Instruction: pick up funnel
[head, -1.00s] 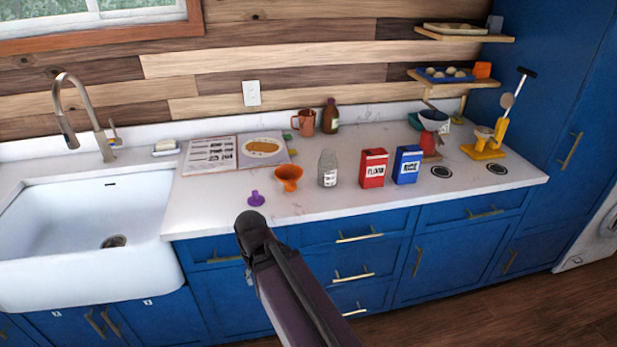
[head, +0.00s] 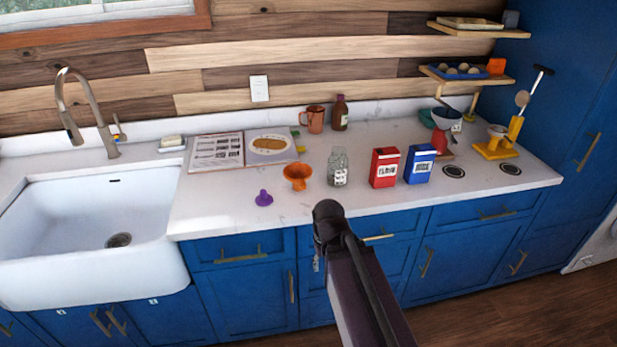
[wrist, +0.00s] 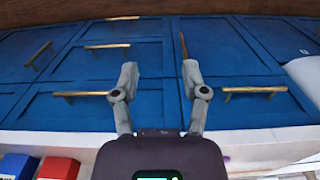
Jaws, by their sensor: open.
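An orange funnel-shaped piece (head: 297,176) with a wide open top stands near the front of the white counter in the head view. A small purple piece (head: 264,198), with a flared base and a narrow top, stands just left of it, also like an upturned funnel. I cannot tell for sure which is the funnel. My gripper (wrist: 160,75) is open and empty in the wrist view, with blue cabinet fronts beyond its fingers. Neither piece shows clearly there. In the head view only my arm shows, in front of the counter; the gripper is hidden.
A glass jar (head: 338,168), a red box (head: 384,168) and a blue box (head: 419,165) stand right of the orange piece. An open book (head: 215,152) lies behind. The white sink (head: 90,230) is at left. Gold handles (wrist: 255,90) project from the cabinets.

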